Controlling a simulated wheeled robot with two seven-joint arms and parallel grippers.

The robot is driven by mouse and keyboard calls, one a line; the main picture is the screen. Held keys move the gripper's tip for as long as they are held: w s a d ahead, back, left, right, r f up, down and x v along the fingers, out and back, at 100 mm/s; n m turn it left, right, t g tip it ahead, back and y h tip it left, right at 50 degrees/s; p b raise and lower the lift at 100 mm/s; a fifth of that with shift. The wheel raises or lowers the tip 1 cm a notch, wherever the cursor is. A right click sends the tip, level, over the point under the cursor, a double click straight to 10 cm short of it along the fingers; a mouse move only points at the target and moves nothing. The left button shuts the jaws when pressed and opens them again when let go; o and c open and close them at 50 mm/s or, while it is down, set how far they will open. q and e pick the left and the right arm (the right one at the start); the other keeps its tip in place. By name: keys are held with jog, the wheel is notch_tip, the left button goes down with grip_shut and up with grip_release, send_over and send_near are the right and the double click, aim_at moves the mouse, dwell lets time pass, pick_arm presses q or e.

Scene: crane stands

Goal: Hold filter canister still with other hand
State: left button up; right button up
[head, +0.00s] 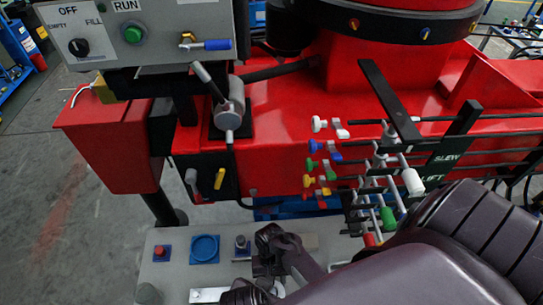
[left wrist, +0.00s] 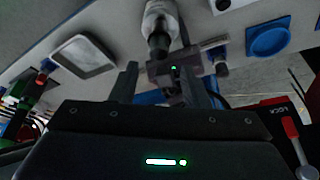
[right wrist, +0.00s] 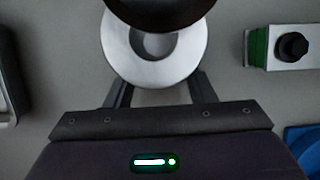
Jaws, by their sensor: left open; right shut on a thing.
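The filter canister shows in the right wrist view as a pale metal ring (right wrist: 125,62) with a dark round part over its upper side. My right gripper (right wrist: 161,82) is shut on it, one finger at each side of the ring. In the left wrist view a grey, dark-necked cylinder (left wrist: 160,20), seemingly the same canister, stands above a dark block with a green light. My left gripper (left wrist: 160,78) is open, its fingers on either side of that block; contact cannot be told. In the head view my arms hide most of the canister.
The grey panel (head: 172,275) carries a blue ring (head: 204,248), a red button (head: 160,251) and a knob (head: 241,243). A white tray (left wrist: 82,55) is on the other side. Levers with coloured knobs (head: 413,182) stand close to my right arm. A control box (head: 145,45) hangs above.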

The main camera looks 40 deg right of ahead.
pick_arm(q)
jog(key=shift+x, duration=3.8)
jog(key=shift+s, duration=0.1)
jog(key=shift+c, duration=0.4)
